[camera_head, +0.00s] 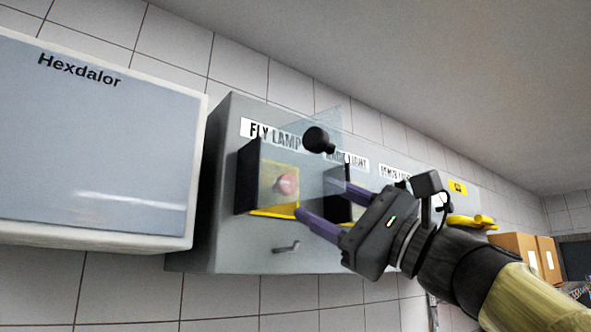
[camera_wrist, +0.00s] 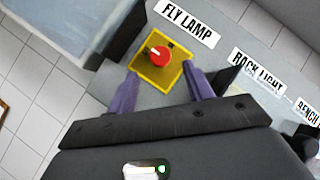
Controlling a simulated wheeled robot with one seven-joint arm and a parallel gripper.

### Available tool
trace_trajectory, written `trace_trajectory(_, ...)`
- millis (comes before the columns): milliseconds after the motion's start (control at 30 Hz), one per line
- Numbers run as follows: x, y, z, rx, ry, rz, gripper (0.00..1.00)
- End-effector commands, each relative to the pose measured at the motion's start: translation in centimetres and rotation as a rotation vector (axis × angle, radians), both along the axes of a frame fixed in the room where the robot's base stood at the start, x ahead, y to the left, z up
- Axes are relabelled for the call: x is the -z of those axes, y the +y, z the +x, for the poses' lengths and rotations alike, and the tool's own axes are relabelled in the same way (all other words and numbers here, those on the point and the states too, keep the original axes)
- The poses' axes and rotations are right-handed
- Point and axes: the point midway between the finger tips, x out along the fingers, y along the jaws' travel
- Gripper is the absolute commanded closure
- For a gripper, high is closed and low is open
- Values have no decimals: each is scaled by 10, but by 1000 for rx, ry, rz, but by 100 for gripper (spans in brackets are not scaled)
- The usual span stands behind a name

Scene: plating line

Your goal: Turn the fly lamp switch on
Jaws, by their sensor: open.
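The fly lamp switch is a red round knob (camera_wrist: 160,54) with a white mark, on a yellow square plate (camera_wrist: 146,78) under the FLY LAMP label (camera_wrist: 188,22). In the head view the knob (camera_head: 287,184) looks pale pink, in a dark-sided housing (camera_head: 247,178). A clear flap (camera_head: 329,120) with a black ball handle (camera_head: 320,140) stands out from the panel there. My gripper (camera_head: 316,198) is open and empty in front of the switch. In the wrist view its purple fingers (camera_wrist: 160,72) lie either side of the plate's lower part, apart from the knob.
A small metal lever (camera_head: 287,247) sits below the fly lamp switch. A Hexdalor board (camera_head: 100,150) juts out at the left. Boxes (camera_head: 520,246) stand far right.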

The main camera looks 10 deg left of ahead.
Motion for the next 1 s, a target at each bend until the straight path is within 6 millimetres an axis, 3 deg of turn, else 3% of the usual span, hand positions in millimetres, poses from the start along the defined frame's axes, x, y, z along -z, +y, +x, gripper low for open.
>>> trace_trajectory(33,-9,7,2,-4,3,0,48)
trace_trajectory(400,-30,45,13,-2,1,0,48)
trace_trajectory(800,-31,51,15,0,0,0,48)
trace_trajectory(1000,-31,50,15,0,0,0,86)
